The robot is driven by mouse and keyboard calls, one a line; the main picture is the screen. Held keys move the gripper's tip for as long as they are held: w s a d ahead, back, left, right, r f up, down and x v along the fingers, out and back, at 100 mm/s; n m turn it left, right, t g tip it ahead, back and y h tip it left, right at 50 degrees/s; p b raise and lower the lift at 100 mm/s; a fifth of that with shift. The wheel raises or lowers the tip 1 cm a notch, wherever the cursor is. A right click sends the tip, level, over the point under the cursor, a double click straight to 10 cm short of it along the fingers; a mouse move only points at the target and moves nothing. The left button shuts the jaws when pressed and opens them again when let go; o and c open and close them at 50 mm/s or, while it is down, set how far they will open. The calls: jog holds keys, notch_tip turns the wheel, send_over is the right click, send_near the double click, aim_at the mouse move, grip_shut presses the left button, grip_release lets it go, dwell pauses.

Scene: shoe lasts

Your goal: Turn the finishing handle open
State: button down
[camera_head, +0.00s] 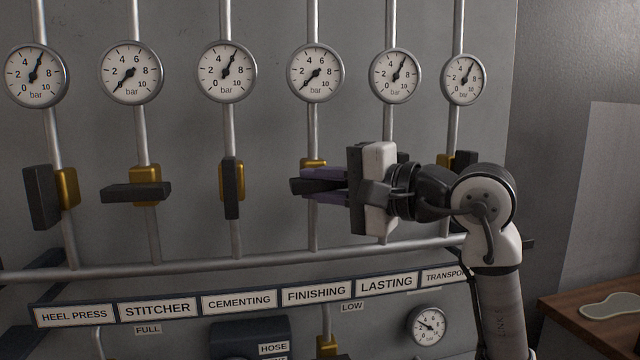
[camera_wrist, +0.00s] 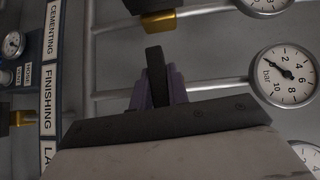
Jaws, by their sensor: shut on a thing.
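The finishing handle (camera_head: 297,186) is a dark lever on a brass valve body (camera_head: 313,164), on the pipe above the FINISHING label (camera_head: 316,292). It lies crosswise to its pipe. My gripper (camera_head: 312,186) reaches in from the right with its purple fingers on either side of the handle and is shut on it. The wrist view shows the dark handle (camera_wrist: 154,66) sticking out beyond the purple fingers (camera_wrist: 160,90). The finishing gauge (camera_head: 315,73) has its needle near 0. My gripper hides part of the handle and valve.
The cementing handle (camera_head: 232,188) lies along its pipe to the left. The stitcher handle (camera_head: 136,192) is crosswise, and the heel press handle (camera_head: 42,197) stands far left. The lasting valve is mostly hidden behind my gripper. A horizontal pipe (camera_head: 180,262) runs below the handles.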

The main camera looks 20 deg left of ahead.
jog(key=n+h, duration=0.2)
jog(key=h, duration=0.1)
jog(key=shift+r+p, duration=0.1)
jog(key=shift+p, duration=0.25)
jog(key=n+t+h+p, duration=0.1)
jog(key=n+h+p, duration=0.1)
jog(key=h, duration=0.1)
jog(key=shift+n, duration=0.4)
jog(key=n+t+h+p, duration=0.1)
jog(key=n+h+p, duration=0.1)
jog(key=h, duration=0.1)
jog(key=shift+t, duration=0.3)
jog(key=shift+n+t+h+p, duration=0.7)
jog(key=shift+n+h, duration=0.1)
jog(key=shift+h, duration=0.6)
jog(key=c, duration=1.4)
grip_release()
jog(key=shift+o, duration=0.2)
jog(key=b+v, duration=0.2)
jog(key=v, duration=1.1)
jog(key=shift+s+r, duration=0.2)
jog(key=shift+s, duration=0.1)
